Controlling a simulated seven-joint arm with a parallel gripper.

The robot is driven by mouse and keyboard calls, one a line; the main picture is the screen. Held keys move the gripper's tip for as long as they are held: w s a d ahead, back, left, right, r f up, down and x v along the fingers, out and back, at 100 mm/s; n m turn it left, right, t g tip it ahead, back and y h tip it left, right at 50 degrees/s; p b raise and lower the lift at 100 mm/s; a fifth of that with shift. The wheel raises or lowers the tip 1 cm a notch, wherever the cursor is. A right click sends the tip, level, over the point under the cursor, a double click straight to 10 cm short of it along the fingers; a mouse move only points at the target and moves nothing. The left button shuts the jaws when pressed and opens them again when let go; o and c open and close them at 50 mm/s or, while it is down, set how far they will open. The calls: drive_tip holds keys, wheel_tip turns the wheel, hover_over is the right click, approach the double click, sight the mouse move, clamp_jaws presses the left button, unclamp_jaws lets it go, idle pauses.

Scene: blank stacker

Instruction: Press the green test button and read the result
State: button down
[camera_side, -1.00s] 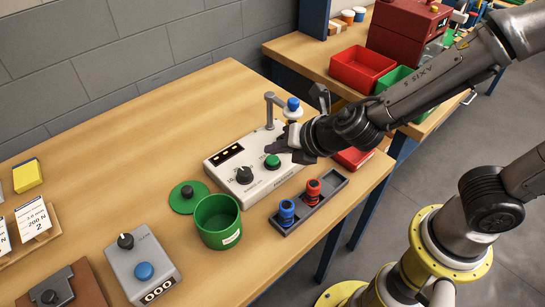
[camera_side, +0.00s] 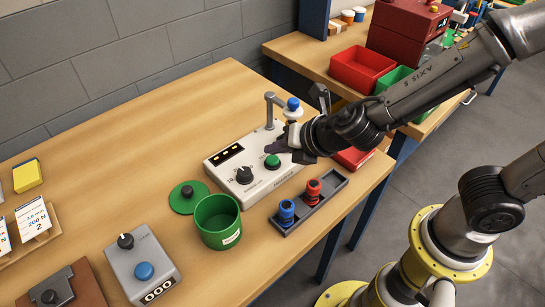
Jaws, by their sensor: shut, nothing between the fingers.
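The green test button (camera_side: 272,161) is on the top of a white test box (camera_side: 255,187), on the wooden bench. The box also has a black knob (camera_side: 244,175) and a dark display (camera_side: 227,155) with several small yellowish marks, too small to read. My gripper (camera_side: 270,149) is just above and behind the green button, pointing left over the box. Its fingers are dark and shut, with nothing seen between them. They look apart from the button, though touching cannot be ruled out. A grey post with a blue-topped part (camera_side: 293,104) stands at the box's back, partly behind my gripper.
A green pot (camera_side: 218,222) and its green lid (camera_side: 187,197) are left of the box. A dark tray (camera_side: 336,196) holds a blue piece (camera_side: 286,212) and a red piece (camera_side: 313,190). A grey box with a blue button (camera_side: 144,271) stands front left. The bench's back left is clear.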

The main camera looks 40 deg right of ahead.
sight(276, 162)
drive_tip(key=shift+f, duration=0.15)
drive_tip(key=shift+f, duration=0.3)
drive_tip(key=shift+f, duration=0.5)
idle(1.1)
drive_tip(key=shift+r, duration=0.9)
drive_tip(key=shift+r, duration=2.5)
